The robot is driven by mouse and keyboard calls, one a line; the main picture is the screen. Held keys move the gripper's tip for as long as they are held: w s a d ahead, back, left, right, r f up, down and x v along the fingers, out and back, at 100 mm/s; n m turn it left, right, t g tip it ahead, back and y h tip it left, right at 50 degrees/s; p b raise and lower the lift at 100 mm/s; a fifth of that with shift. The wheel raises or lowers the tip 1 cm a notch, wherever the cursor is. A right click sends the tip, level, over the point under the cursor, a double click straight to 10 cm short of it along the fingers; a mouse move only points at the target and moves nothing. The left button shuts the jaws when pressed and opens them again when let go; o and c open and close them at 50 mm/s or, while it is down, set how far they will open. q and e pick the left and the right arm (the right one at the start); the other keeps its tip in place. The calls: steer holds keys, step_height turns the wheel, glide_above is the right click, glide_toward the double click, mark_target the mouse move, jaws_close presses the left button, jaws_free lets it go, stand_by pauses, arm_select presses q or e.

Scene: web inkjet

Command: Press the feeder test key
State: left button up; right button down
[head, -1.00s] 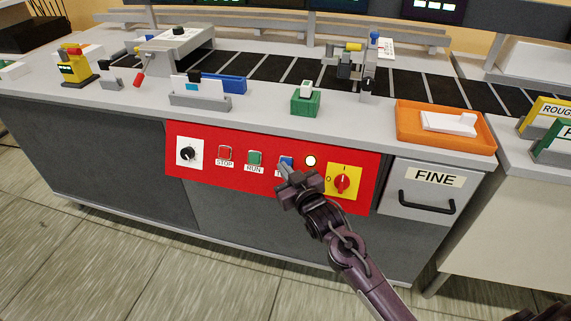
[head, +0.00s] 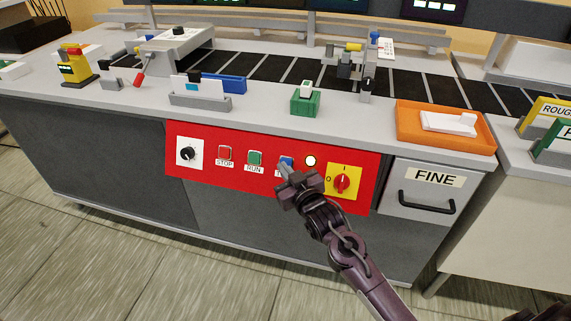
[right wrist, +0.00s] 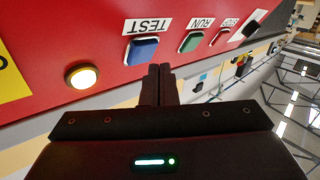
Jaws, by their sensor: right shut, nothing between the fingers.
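The blue TEST key (head: 286,160) is on the red control panel (head: 215,181), between the green RUN key (head: 254,158) and a round lamp (head: 311,161). The TEST key also shows in the right wrist view (right wrist: 142,50), with its label beside it. My right gripper (head: 284,168) is shut and empty, its fingertips at the TEST key and partly covering it and its label in the head view. In the right wrist view the fingertips (right wrist: 160,70) appear just beside the key's edge; I cannot tell whether they touch. The lamp glows (right wrist: 82,76). My left gripper is not in view.
The red STOP key (head: 225,153) and a black knob (head: 188,153) are further left on the panel. A yellow plate with a red rotary switch (head: 342,183) is close to the right of my gripper. The FINE drawer (head: 426,192) is further right. The floor in front is clear.

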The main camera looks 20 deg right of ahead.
steer(key=shift+w, duration=0.15)
steer(key=shift+w+d+f, duration=0.15)
steer(key=shift+w+d, duration=0.05)
steer(key=shift+w+d+f, duration=0.2)
steer(key=shift+w, duration=0.1)
stand_by(0.9)
steer(key=shift+s+a+r+p, duration=0.4)
steer(key=shift+s+p, duration=0.25)
steer(key=shift+p, duration=0.2)
steer(key=s+a+r+p, duration=0.1)
steer(key=p, duration=0.1)
steer(key=s+a+r+p, duration=0.1)
steer(key=s+p, duration=0.1)
steer(key=shift+s+a+r, duration=0.2)
steer(key=shift+s+a, duration=0.05)
steer(key=shift+s, duration=0.05)
